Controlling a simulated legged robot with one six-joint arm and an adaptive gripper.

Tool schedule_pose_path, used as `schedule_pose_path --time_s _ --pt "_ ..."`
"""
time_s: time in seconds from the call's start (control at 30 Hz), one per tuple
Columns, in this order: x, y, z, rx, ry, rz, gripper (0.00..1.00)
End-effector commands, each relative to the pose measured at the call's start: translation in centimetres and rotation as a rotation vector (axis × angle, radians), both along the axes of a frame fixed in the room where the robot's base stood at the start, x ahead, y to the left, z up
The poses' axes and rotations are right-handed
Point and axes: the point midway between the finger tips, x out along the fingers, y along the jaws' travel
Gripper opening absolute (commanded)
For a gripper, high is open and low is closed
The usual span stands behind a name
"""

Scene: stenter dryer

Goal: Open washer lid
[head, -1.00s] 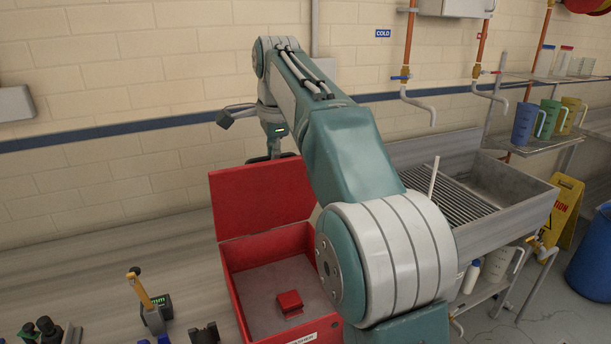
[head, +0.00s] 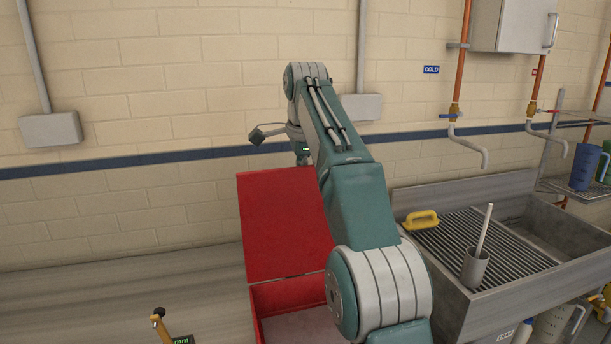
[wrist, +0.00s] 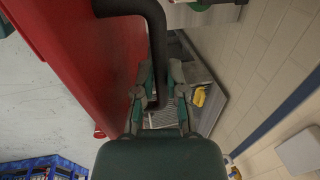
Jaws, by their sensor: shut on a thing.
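The red washer lid (head: 283,225) is raised and stands steeply at the back of the red washer box (head: 262,329). The box is open at the top, and only part of its inside shows. My gripper (wrist: 160,85) is at the lid's upper edge, shut on a black curved handle (wrist: 156,40) beside the red lid (wrist: 80,45) in the wrist view. In the head view the fingers are hidden behind the lid and my arm.
A metal sink (head: 450,300) with a slatted rack, a yellow brush (head: 421,220) and a grey cup (head: 475,265) stands at right. Pipes and the brick wall (head: 180,80) are behind. The counter (head: 120,300) left of the box is mostly clear.

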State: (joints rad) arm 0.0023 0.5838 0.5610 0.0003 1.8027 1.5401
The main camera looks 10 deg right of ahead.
Motion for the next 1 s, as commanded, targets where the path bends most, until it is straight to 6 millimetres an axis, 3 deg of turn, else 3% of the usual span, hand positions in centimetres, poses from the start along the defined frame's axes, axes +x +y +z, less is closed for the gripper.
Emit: schedule_pose_path --time_s 0.3,0.33,0.4,1.0 --pt "-0.1 0.7 0.4 0.007 -0.008 0.012 0.0" --pt "-0.1 0.7 0.4 0.007 -0.008 0.012 0.2" --pt "-0.1 0.7 0.3 0.007 -0.008 0.012 0.51" --pt "-0.1 -0.2 0.2 0.006 -0.004 0.004 0.51"
